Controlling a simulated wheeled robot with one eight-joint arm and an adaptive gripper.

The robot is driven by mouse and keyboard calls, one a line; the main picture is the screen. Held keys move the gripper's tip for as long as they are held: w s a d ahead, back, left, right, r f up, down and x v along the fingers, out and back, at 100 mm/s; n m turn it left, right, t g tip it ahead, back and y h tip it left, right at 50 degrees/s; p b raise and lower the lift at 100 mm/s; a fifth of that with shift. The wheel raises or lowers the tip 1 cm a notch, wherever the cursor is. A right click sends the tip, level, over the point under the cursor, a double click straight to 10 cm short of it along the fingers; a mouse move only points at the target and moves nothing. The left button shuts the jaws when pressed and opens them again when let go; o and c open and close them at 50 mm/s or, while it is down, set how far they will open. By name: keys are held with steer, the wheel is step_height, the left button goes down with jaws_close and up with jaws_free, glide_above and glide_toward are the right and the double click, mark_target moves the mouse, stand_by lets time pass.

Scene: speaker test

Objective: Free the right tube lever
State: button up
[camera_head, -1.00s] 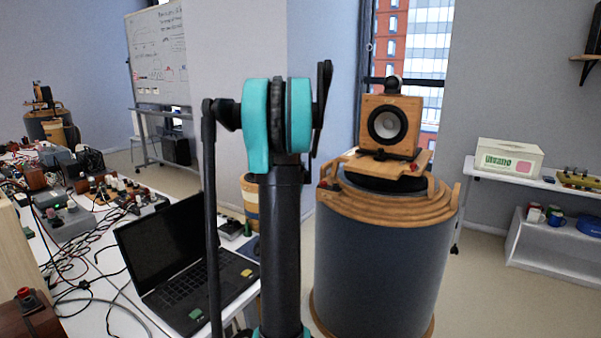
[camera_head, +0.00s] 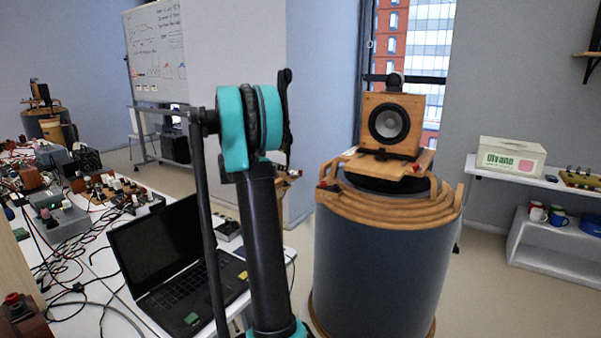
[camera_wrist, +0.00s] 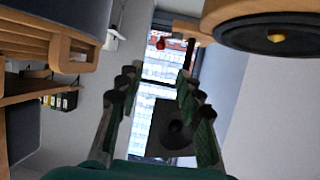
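The speaker box (camera_head: 388,124), wooden with a black cone, sits on a wooden platform atop a large blue-grey tube (camera_head: 380,265) with stepped wooden rings. A red knob (camera_head: 416,168) shows at the right of the platform, and another red tip (camera_head: 322,185) at its left. I cannot tell for sure which part is the right lever. In the wrist view, a red knob (camera_wrist: 160,43) on a wooden piece lies ahead beyond my gripper (camera_wrist: 157,88). My gripper's fingers are apart with nothing between them. In the head view my gripper is not clearly visible.
A laptop (camera_head: 180,270) and cabled electronics cover the table at left. A white shelf (camera_head: 560,240) with a box (camera_head: 511,157) and mugs stands at right. A window (camera_head: 430,50) is behind the speaker. Floor between tube and shelf is clear.

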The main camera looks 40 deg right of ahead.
mark_target(301, 171)
steer(key=x, duration=1.4)
steer(key=shift+f, duration=0.15)
jaws_close()
